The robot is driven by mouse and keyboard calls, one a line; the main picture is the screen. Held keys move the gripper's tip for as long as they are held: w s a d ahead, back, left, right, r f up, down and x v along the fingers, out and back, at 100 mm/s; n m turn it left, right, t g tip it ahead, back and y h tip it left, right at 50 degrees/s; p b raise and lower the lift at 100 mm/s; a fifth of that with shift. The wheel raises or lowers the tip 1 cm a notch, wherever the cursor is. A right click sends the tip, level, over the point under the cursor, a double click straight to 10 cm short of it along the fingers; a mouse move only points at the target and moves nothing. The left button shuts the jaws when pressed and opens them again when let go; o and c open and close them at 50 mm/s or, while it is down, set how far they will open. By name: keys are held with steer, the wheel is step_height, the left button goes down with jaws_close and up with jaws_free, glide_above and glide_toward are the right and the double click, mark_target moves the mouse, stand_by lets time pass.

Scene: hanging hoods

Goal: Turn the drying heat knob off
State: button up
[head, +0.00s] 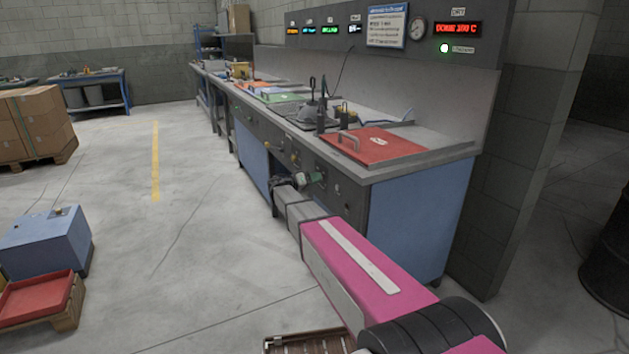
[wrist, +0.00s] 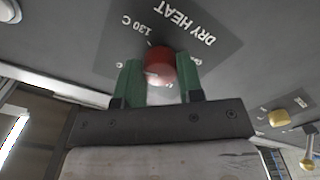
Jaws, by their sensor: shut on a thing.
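The drying heat knob (wrist: 160,62) is red and sits on a dark plate (wrist: 205,45) lettered "DRY HEAT" and "130 C", upside down in the wrist view. My gripper (wrist: 160,80) has its two green fingers on either side of the knob and is shut on it. In the head view my gripper (head: 308,178) is at the front panel of the bench, below the red lid (head: 385,148). The knob is hidden there. The display (head: 457,28) above the bench reads what looks like "DONE 100 C", with a green lamp (head: 444,48) lit below it.
A yellow knob (wrist: 286,117) is on the same panel, to the right in the wrist view. The bench (head: 420,215) runs away to the back left. A blue box (head: 45,240) and a red tray (head: 38,297) stand at the left. The floor between is clear.

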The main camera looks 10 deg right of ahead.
steer(key=m, duration=3.2)
steer(key=shift+w+a+m, duration=0.1)
steer(key=shift+m, duration=0.2)
stand_by(0.3)
stand_by(0.4)
steer(key=o, duration=0.9)
